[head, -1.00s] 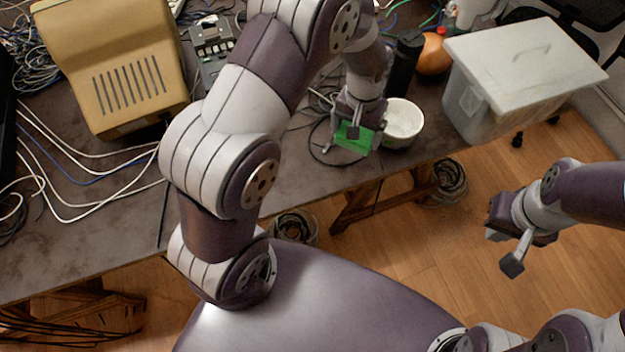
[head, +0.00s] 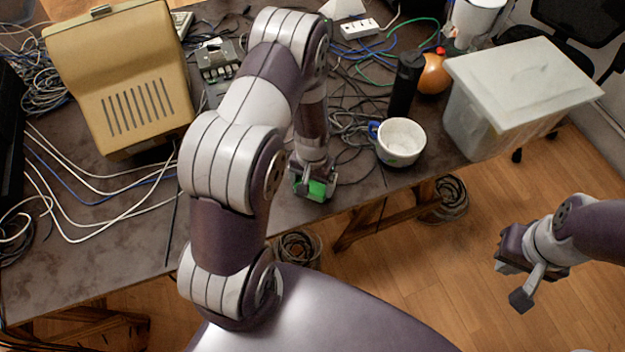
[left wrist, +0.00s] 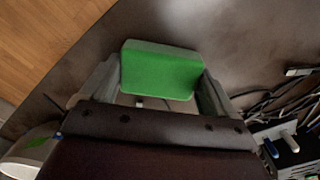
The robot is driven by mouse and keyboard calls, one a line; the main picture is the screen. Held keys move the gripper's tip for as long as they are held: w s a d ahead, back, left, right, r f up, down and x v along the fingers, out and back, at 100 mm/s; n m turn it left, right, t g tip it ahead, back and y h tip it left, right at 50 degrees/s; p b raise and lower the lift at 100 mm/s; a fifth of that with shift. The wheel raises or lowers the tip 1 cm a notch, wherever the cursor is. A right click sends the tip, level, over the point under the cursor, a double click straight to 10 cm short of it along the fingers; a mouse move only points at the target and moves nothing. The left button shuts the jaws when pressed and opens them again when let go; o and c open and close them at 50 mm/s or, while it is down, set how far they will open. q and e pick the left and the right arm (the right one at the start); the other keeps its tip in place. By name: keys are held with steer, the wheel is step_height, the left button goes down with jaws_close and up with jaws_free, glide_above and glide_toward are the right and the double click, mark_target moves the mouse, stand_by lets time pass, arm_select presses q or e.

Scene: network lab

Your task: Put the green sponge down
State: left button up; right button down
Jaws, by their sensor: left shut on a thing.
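The green sponge (head: 317,189) is a bright green block. My left gripper (head: 313,186) is shut on it over the front part of the table (head: 110,245), left of the white mug. In the left wrist view the sponge (left wrist: 160,70) sits between the two fingers, with dark table top around it. It is low over the table; I cannot tell whether it touches the top. My right gripper (head: 510,276) is off to the right over the floor, its fingers apart and empty.
The white mug (head: 400,142) with a blue handle stands right of my left gripper. Behind it are a black bottle (head: 405,85) and an orange round object (head: 433,74). A lidded bin (head: 480,115) stands farther right. Loose cables lie behind the gripper. The table's front edge is close.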

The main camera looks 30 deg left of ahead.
arm_select(q)
steer(key=shift+f, duration=0.2)
steer(key=o, duration=0.7)
steer(key=shift+r, duration=0.1)
steer(key=shift+c, duration=0.2)
